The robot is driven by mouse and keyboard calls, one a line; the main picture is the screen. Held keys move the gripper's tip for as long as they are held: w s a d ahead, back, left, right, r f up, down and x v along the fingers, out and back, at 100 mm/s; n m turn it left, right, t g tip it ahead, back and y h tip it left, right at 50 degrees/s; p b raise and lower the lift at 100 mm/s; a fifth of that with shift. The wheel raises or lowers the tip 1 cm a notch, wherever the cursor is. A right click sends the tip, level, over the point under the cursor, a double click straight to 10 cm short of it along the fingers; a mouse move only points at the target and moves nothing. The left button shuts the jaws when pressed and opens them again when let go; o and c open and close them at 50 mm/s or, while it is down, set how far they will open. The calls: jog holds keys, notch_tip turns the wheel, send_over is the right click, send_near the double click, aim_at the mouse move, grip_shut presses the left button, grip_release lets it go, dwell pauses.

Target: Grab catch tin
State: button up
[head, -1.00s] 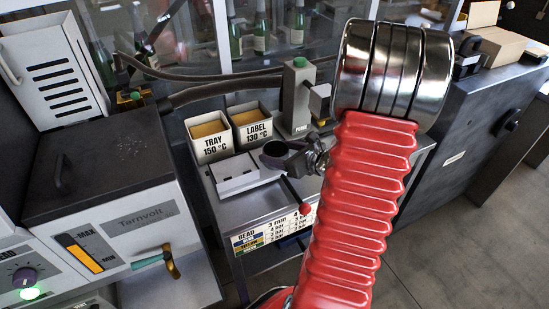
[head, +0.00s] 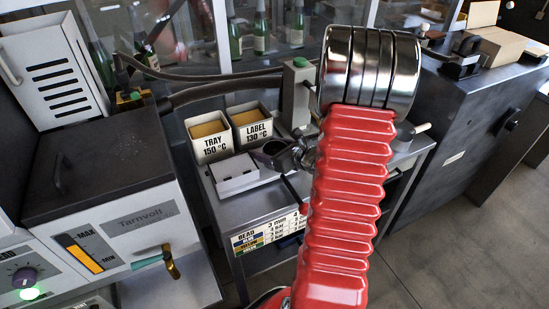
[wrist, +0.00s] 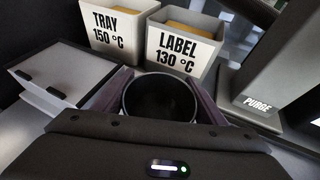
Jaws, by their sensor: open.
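The catch tin (wrist: 160,100) is a dark, round, open-topped cup in the middle of the wrist view. My gripper (wrist: 158,78) is open, with one dark purple finger on each side of the tin. The fingers are close to its wall; whether they touch it I cannot tell. In the head view my gripper (head: 282,153) is over the bench, just right of a white box, partly behind my red arm. I cannot make out the tin clearly there.
Bins marked TRAY (wrist: 121,25) and LABEL (wrist: 185,45) stand just behind the tin. A Tarnvolt machine (head: 120,200) stands left of the bench.

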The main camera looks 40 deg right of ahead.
jog(key=c, duration=0.7)
jog(key=shift+r, duration=5.05)
